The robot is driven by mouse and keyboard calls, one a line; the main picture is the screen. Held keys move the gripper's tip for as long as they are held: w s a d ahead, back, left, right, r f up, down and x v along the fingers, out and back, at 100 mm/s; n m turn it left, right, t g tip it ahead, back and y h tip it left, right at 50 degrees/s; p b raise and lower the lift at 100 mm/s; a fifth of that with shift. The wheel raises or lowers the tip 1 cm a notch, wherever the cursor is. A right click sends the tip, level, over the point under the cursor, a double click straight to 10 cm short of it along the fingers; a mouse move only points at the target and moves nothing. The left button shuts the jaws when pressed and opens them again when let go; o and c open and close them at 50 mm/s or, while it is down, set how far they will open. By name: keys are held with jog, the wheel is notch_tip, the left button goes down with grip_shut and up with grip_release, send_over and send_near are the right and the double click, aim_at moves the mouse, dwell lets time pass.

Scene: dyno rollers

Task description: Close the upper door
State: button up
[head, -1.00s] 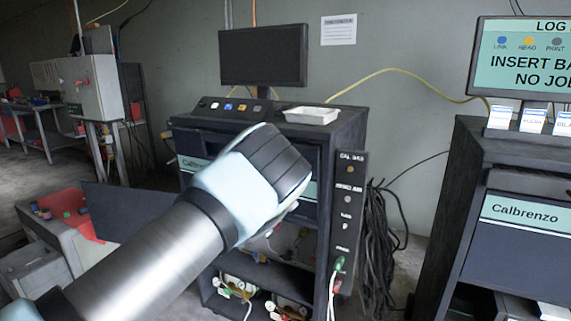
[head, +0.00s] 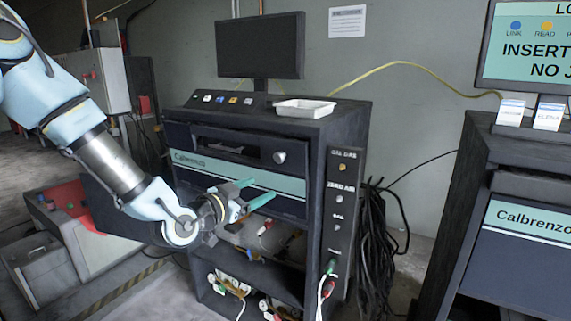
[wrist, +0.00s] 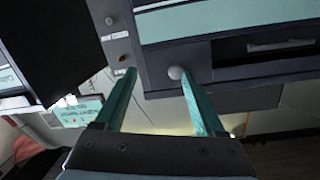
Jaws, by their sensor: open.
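The middle cabinet (head: 340,130) has a dark upper front with a teal Calbrenzo strip (head: 190,160) and a round knob (head: 280,157). Below it is an open bay with fittings. A dark flat panel (head: 100,205) juts out to the left of the cabinet, partly behind my arm; it looks like an open door, but its hinge is hidden. My gripper (head: 260,190) is open and empty, its teal fingers in front of the cabinet's upper front. In the wrist view my gripper (wrist: 156,75) is spread, with the knob (wrist: 175,72) near one fingertip. Contact cannot be told.
A white tray (head: 305,108) and a monitor (head: 260,45) stand on the cabinet. A narrow control column (head: 341,200) with hoses is on its right. Black cables (head: 380,230) hang beside it.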

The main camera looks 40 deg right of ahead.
aim_at(278, 158)
jog(key=shift+n+t+h, duration=0.4)
jog(key=shift+n+t, duration=0.4)
jog(key=shift+t, duration=0.1)
jog(key=w+d+r+p, duration=0.1)
jog(key=d, duration=0.2)
jog(key=w+d+r+p, duration=0.1)
jog(key=d, duration=0.2)
jog(key=w+d+r+p, duration=0.1)
jog(key=w+d+r, duration=0.1)
jog(key=d, duration=0.1)
jog(key=shift+p, duration=0.3)
jog(key=shift+w+d, duration=0.15)
jog(key=shift+d, duration=0.35)
grip_shut()
